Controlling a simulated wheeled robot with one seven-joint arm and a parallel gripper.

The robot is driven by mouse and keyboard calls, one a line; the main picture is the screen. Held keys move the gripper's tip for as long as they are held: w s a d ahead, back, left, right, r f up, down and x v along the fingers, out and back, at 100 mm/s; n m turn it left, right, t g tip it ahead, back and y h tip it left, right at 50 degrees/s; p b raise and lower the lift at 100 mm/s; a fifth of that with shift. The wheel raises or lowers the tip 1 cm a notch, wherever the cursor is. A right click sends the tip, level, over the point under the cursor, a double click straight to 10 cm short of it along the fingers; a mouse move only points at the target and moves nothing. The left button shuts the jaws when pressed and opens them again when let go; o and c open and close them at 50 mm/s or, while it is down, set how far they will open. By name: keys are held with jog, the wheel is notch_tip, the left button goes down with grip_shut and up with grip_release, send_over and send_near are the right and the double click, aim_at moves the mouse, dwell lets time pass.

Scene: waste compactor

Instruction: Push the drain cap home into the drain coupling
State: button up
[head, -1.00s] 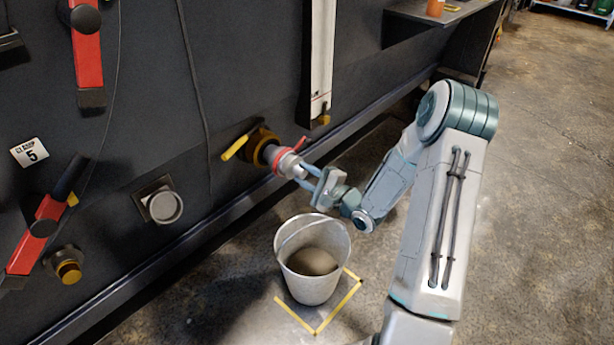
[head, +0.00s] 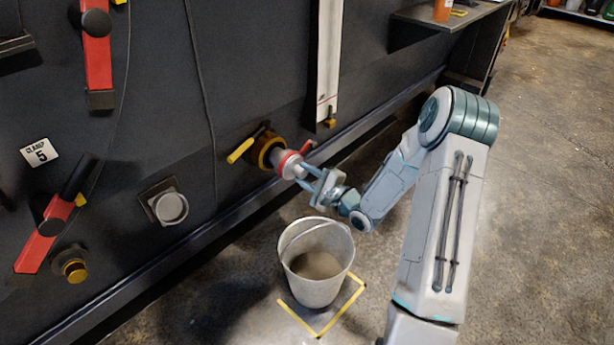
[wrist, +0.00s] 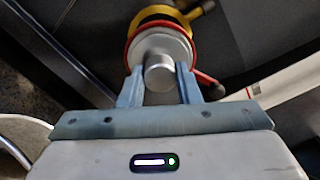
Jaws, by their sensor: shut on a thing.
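The drain cap (head: 288,165) is a pale grey cylinder with a red ring and a red lever. It sits at the mouth of the brass-yellow drain coupling (head: 264,152) low on the dark wall. The coupling has a yellow lever. In the wrist view the cap (wrist: 160,45) is in line with the coupling (wrist: 158,14), its red ring close against the yellow body. I cannot tell how deep it is seated. My gripper (head: 306,177) is shut on the cap's round grey stub; its two fingers (wrist: 160,82) lie either side of it.
A metal bucket (head: 342,251) with grey-brown contents stands on the floor below, inside yellow corner marks. A round grey port (head: 170,207), a brass fitting (head: 75,269) and red clamp levers (head: 37,252) are on the wall to the left. A shelf (head: 455,17) juts out at upper right.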

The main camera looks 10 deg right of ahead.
jog(key=shift+w+a+r, duration=0.1)
jog(key=o, duration=1.4)
jog(key=shift+o, duration=0.2)
jog(key=p+v, duration=0.2)
jog(key=v, duration=0.5)
